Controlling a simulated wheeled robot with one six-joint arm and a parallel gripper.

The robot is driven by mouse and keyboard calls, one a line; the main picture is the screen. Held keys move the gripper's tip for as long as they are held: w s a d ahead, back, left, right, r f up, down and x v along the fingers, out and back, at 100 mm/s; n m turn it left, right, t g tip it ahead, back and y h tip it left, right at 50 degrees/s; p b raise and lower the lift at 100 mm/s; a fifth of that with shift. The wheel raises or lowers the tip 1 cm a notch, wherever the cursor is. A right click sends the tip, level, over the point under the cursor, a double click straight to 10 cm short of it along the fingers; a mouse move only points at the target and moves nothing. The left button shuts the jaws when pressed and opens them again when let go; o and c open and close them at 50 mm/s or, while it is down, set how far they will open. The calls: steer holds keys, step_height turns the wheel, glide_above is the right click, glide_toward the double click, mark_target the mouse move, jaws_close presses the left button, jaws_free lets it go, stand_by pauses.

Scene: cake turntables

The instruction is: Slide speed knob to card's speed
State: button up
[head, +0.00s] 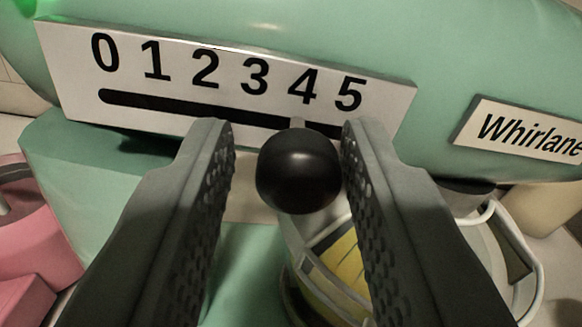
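The speed knob (298,172) is a round black ball on a short stem. The stem stands in the dark slot (205,108) of a white scale plate (385,98) marked 0 to 5, just below the 4. My gripper (288,135) is open, with one finger on each side of the knob. The right finger is very close to the knob; I cannot tell whether it touches. A clear gap lies between the left finger and the knob. No card showing a speed is in view.
The plate is on a mint-green mixer body (450,45) with a "Whirlane" nameplate (525,130) at right. Below are a pale bowl with a handle (525,265) and something yellow (345,265). Pink objects (35,245) stand at lower left.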

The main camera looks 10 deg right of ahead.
steer(key=shift+o, duration=0.5)
steer(key=shift+s, duration=0.6)
steer(key=s, duration=1.6)
steer(key=shift+s, duration=0.1)
steer(key=s+f+m, duration=0.1)
steer(key=s+f, duration=0.2)
steer(key=s, duration=0.7)
steer(key=s+f+m, duration=0.1)
steer(key=s+f, duration=0.2)
steer(key=s, duration=0.6)
steer(key=shift+s+f+g, duration=0.3)
steer(key=shift+s, duration=0.1)
